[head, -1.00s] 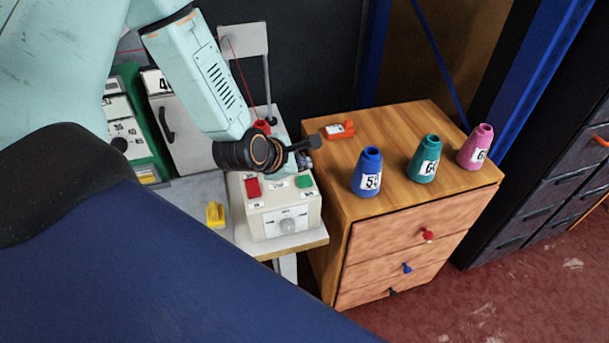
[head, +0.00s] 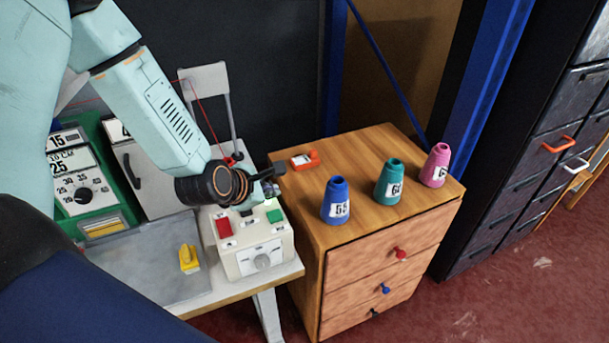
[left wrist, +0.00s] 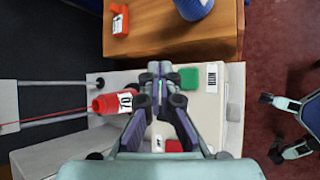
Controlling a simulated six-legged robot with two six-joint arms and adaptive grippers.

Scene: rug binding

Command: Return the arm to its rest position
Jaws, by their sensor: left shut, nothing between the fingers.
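My left gripper (head: 268,184) hangs over the white control box (head: 275,241) in the head view, with its fingers together and nothing between them. The left wrist view shows the same shut fingers (left wrist: 158,75) above the box, beside its green button (left wrist: 189,78). The box also has a red button (head: 223,228) and a round knob on its front. Part of the box top is hidden under the gripper.
A wooden drawer cabinet (head: 345,260) stands right of the box, bearing blue (head: 337,203), teal (head: 390,183) and pink (head: 436,167) cones and an orange-red item (head: 305,160). A red spool (left wrist: 112,103) sits beside the box. A yellow piece (head: 188,258) lies on the grey plate (head: 150,262).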

